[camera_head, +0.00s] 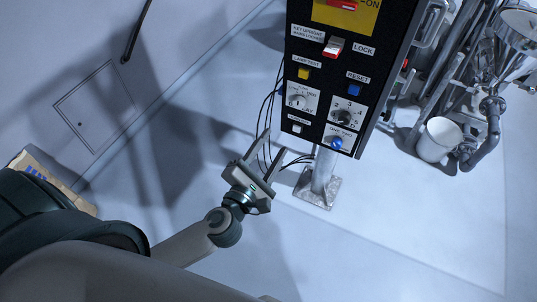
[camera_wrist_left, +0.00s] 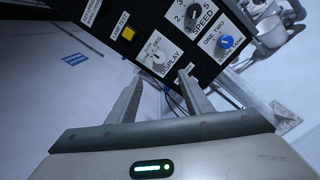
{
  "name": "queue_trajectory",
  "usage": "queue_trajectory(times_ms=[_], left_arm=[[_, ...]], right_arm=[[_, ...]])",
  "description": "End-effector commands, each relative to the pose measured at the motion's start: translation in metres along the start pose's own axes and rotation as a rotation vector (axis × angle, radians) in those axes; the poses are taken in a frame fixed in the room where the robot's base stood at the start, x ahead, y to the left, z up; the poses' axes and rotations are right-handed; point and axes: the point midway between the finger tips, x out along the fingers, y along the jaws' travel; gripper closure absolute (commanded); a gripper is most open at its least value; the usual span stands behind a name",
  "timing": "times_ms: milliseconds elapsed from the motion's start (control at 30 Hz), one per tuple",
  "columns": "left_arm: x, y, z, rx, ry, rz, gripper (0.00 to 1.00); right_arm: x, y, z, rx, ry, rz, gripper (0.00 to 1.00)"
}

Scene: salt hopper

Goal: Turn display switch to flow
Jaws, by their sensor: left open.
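The black control panel (camera_head: 318,75) stands on a grey post. Its display switch (camera_head: 297,101) is a white knob on a small white label plate, below the yellow lamp test button. In the left wrist view the display switch (camera_wrist_left: 157,56) lies ahead of the fingertips, slightly above the gap between them. The exact direction its pointer faces is too small to tell. My left gripper (camera_head: 275,142) is open and empty, below and left of the panel's lower edge, apart from the knob. Its fingers also show in the left wrist view (camera_wrist_left: 161,80). My right gripper is not in view.
Near the display switch are the speed knob (camera_head: 344,116), the blue-knobbed switch (camera_head: 336,143), the blue reset button (camera_head: 354,90) and the yellow button (camera_head: 303,73). Black cables (camera_head: 266,120) hang beside the panel. A white bucket (camera_head: 438,140) and piping stand at right. A cardboard box (camera_head: 50,180) lies at left.

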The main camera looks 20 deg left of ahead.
Motion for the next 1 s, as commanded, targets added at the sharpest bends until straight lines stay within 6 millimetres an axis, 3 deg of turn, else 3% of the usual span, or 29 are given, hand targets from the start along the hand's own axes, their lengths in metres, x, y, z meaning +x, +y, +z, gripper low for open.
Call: queue_trajectory(times_ms=[267, 833, 1000], left_arm=[[-0.017, 0.001, 0.000, 0.001, 0.000, 0.001, 0.54], [-0.017, 0.000, -0.001, 0.004, 0.000, 0.001, 0.54], [-0.012, -0.011, -0.015, 0.078, 0.002, 0.006, 0.54]], right_arm=[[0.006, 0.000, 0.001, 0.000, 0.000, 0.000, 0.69], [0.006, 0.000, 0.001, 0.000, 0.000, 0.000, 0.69], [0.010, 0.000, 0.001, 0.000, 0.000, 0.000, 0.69]])
